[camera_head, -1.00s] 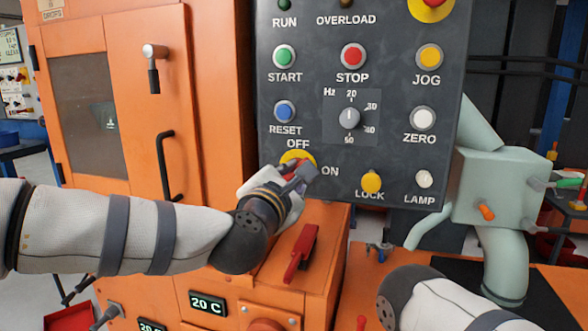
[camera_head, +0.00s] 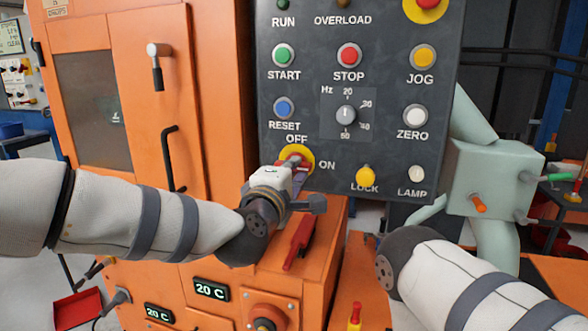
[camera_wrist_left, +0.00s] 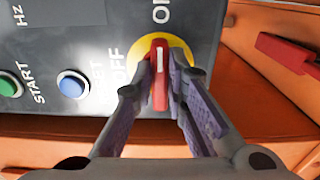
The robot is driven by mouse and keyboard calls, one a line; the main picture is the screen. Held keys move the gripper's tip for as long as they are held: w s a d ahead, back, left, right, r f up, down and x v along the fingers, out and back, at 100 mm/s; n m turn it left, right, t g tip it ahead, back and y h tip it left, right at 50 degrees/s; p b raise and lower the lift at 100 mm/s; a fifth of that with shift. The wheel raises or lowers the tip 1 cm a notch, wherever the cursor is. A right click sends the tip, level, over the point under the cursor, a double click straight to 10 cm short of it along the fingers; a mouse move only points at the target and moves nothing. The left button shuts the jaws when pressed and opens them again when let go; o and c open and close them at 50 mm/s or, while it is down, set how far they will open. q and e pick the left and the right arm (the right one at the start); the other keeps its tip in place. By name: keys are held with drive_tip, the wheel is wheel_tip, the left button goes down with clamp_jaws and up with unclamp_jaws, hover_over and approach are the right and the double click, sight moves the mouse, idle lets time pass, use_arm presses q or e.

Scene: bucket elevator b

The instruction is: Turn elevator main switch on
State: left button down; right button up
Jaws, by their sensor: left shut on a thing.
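The main switch is a red knob (camera_head: 297,152) on a yellow disc (camera_head: 309,160), low on the dark panel, with OFF above it and ON to its right. My left gripper (camera_head: 293,172) is at the switch and hides part of it. In the left wrist view, my left gripper's fingers (camera_wrist_left: 161,68) are shut on the red knob (camera_wrist_left: 159,87), one on each side. There the knob's white line points toward the ON label. My right arm shows at the lower right, but its gripper is not in view.
The dark panel (camera_head: 385,90) carries several buttons and a grey Hz dial (camera_head: 346,114). A yellow LOCK knob (camera_head: 366,175) is right of the switch. A red-handled lever (camera_head: 298,243) lies below on the orange cabinet. A pale green machine (camera_head: 490,180) stands at the right.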

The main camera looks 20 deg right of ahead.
idle(0.5)
use_arm(q)
drive_tip(key=c, duration=1.6)
unclamp_jaws()
drive_tip(key=v, duration=1.2)
